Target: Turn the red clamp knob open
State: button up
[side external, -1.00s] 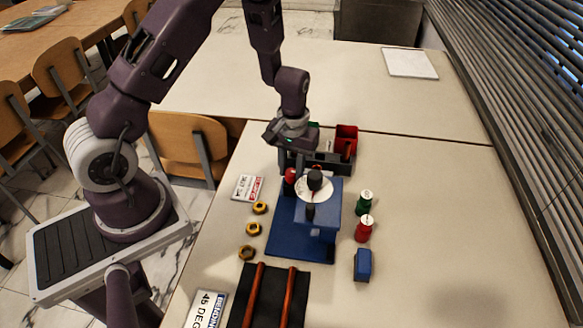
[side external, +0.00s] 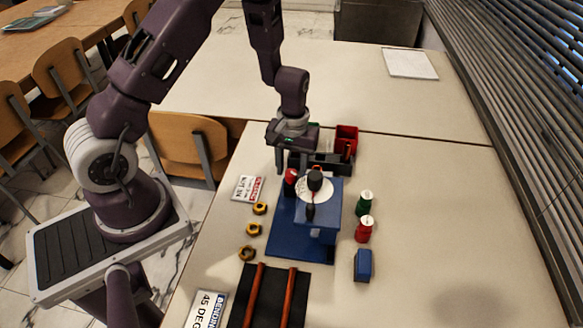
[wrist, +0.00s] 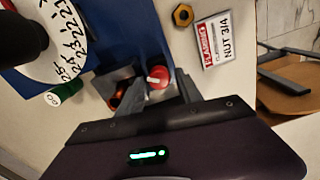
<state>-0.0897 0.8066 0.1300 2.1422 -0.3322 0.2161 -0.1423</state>
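The red clamp knob (side external: 291,176) stands upright at the back left of the blue gauge rig (side external: 284,231). In the wrist view the knob (wrist: 157,77) has a white mark on top and lies between my two fingers. My gripper (side external: 300,172) is open, pointing down, just behind the knob in the side view. In the wrist view my gripper (wrist: 155,80) shows a gap on either side of the knob. Whether the fingers reach down to the knob's height is unclear. A numbered white dial (side external: 304,191) with a black knob (side external: 315,179) tops the rig.
A dark tray (side external: 338,161) with a red bin (side external: 346,137) stands behind my gripper. Green (side external: 364,201) and red (side external: 364,228) bottles and a blue block (side external: 362,265) stand right of the rig. Several brass nuts (side external: 254,229) and a sign (side external: 247,188) lie left.

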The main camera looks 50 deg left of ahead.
jog(key=shift+d, duration=0.1)
dwell(0.3)
notch_tip(320, 180, up, 8)
jog(key=shift+r, duration=0.15)
notch_tip(320, 180, up, 5)
send_over(293, 172)
jog(key=w+d+m+g+y, duration=0.1)
jog(key=d+m+g+y, duration=0.15)
jog(key=m, duration=1.55)
jog(key=shift+m+y, duration=0.6)
jog(key=shift+y, duration=0.05)
jog(key=x, duration=0.4)
jog(key=w+d+x, duration=0.1)
jog(key=x, duration=0.3)
jog(key=d+f+x, duration=0.1)
jog(key=x, duration=0.4)
jog(key=shift+w+d+f, duration=0.1)
jog(key=shift+w+f, duration=0.05)
jog(key=shift+w, duration=0.2)
